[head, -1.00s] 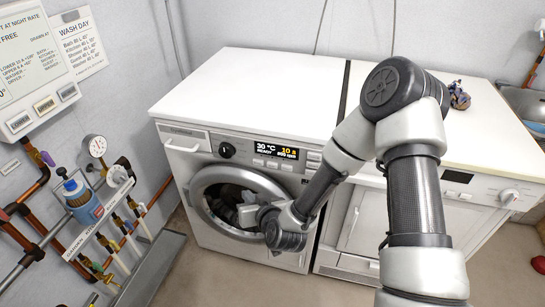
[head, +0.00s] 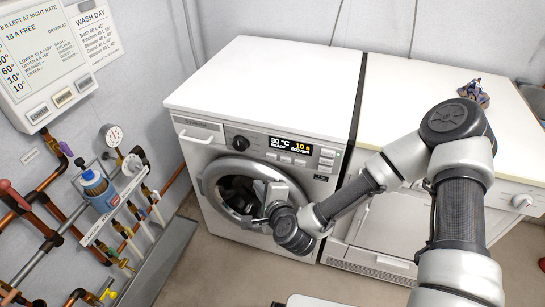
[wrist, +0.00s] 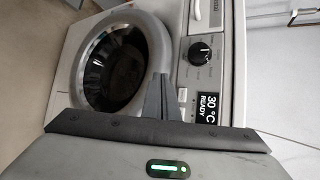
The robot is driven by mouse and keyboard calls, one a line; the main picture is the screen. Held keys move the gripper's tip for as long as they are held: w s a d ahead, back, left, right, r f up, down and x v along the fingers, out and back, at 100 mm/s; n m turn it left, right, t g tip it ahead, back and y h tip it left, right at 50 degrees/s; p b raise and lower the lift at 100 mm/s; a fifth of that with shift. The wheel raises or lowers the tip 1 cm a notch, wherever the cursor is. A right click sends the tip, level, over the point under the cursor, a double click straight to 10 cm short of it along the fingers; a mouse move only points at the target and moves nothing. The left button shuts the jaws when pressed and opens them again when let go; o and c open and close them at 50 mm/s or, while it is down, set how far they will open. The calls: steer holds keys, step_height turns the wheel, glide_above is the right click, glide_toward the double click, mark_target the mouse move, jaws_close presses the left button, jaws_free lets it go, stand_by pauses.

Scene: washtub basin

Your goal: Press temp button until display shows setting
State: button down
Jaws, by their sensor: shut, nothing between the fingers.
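The white washing machine (head: 222,196) stands at centre in the head view. Its dark display (head: 292,146) reads 30 °C and READY at left, with 10 and a smaller line in yellow at right. A row of small pale buttons (head: 286,158) sits below the display; their labels are too small to read. In the wrist view the display (wrist: 209,105) appears sideways, again showing 30 °C READY. My gripper (wrist: 157,82) is shut and empty, in front of the machine between the round door and the panel. In the head view it is partly hidden before the door.
A dark dial (head: 240,143) is left of the display. The round door (head: 215,181) is below the panel. A second white appliance (head: 376,228) stands at right. Pipes, a pressure gauge (head: 112,135) and a blue bottle (head: 97,187) line the left wall. The machine tops are mostly clear.

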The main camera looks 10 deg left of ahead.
glide_toward(267, 158)
steer(key=shift+w+a+f, duration=1.3)
steer(key=shift+a+f, duration=0.05)
steer(key=shift+a, duration=0.2)
steer(key=shift+w+b, duration=0.1)
steer(key=shift+b, duration=0.2)
stand_by(0.9)
steer(key=shift+w, duration=0.3)
steer(key=shift+w, duration=0.45)
stand_by(0.7)
steer(key=shift+s, duration=0.85)
steer(key=shift+s+a, duration=0.2)
steer(key=shift+s, duration=2.35)
